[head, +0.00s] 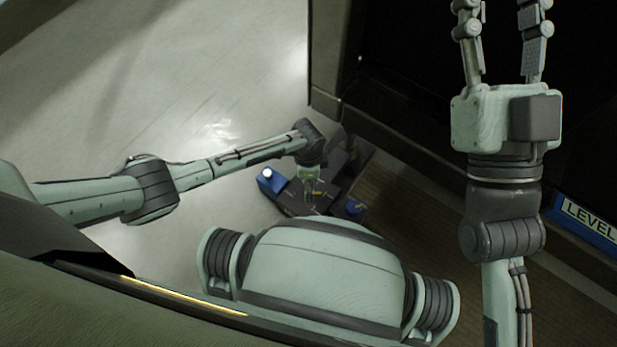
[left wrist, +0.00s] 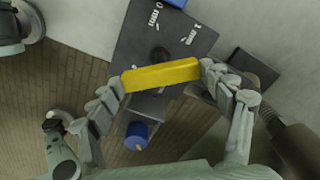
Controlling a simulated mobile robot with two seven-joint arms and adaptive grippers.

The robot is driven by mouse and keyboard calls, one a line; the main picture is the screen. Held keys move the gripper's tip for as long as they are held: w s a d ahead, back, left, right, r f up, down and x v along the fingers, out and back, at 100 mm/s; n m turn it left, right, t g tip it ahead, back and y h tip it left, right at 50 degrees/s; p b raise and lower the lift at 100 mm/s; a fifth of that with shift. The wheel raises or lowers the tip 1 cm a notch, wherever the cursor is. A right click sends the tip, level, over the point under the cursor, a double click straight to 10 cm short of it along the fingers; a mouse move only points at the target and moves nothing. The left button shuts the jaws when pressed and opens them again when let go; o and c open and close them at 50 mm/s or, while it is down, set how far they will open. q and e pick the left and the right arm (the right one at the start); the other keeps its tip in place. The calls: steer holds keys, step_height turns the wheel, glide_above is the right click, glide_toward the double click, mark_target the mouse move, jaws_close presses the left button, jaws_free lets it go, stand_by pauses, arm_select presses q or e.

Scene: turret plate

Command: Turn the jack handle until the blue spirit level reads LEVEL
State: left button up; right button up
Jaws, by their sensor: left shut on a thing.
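A yellow bar, the jack handle (left wrist: 160,74), lies across the middle of the left wrist view, above a dark plate (left wrist: 150,35) with white "mm" marks. My left gripper (left wrist: 163,80) has one finger at each end of the bar and is shut on it. In the head view, the left gripper (head: 311,190) is low over the dark plate, with a little yellow showing.
A blue block with a bright round spot (head: 270,180) sits at the plate's left. A blue round part (left wrist: 137,134) is below the handle in the left wrist view. A dark wall edge (head: 335,115) stands behind. Pale floor (head: 220,75) is open at the upper left.

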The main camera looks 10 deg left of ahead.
arm_select(q)
steer(key=shift+m, duration=0.7)
arm_select(e)
steer(key=shift+w+a+f+g, duration=0.15)
steer(key=shift+f+g, duration=0.15)
steer(key=shift+f, duration=0.1)
arm_select(q)
steer(key=o, duration=1.2)
steer(key=shift+c, duration=0.2)
step_height(320, 180, up, 12)
